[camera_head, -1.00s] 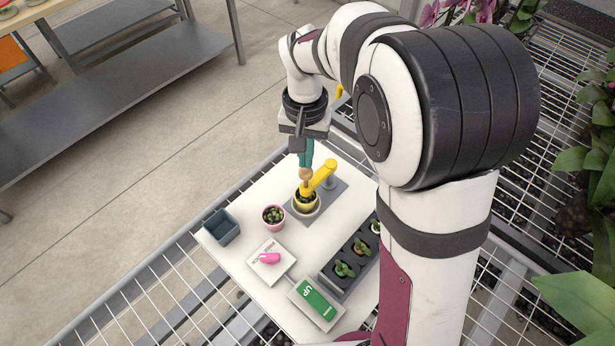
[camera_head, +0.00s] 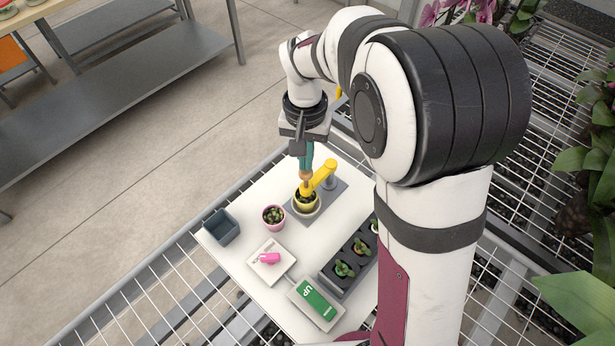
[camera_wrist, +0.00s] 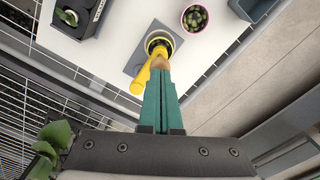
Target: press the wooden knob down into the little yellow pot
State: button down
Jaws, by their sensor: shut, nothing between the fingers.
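The wooden knob (camera_head: 305,176) sits on the yellow arm (camera_head: 322,175) of a press, above the little yellow pot (camera_head: 305,201). The pot stands on a grey plate (camera_head: 329,201) and holds dark soil. My gripper (camera_head: 306,162), with teal fingers, is shut and empty, pointing down with its tips at the top of the knob. In the wrist view the teal fingertips (camera_wrist: 160,74) meet the tan knob (camera_wrist: 160,62), and the yellow pot (camera_wrist: 160,42) shows just beyond. I cannot tell whether the fingers press on the knob or only touch it.
Wire mesh bench surrounds the board.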

aim_at(306, 173)
jog(key=shift+f, duration=2.3)
jog(key=shift+r, duration=5.05)
jog(key=s+d+m+y, duration=0.1)
jog(key=s+d, duration=0.1)
jog(key=s, duration=1)
jog(key=s+d+m, duration=0.1)
jog(key=s+d, duration=0.2)
jog(key=s, duration=0.9)
jog(key=shift+s+m+y, duration=0.3)
jog(key=shift+s+y, duration=0.05)
jog(key=shift+y, duration=0.05)
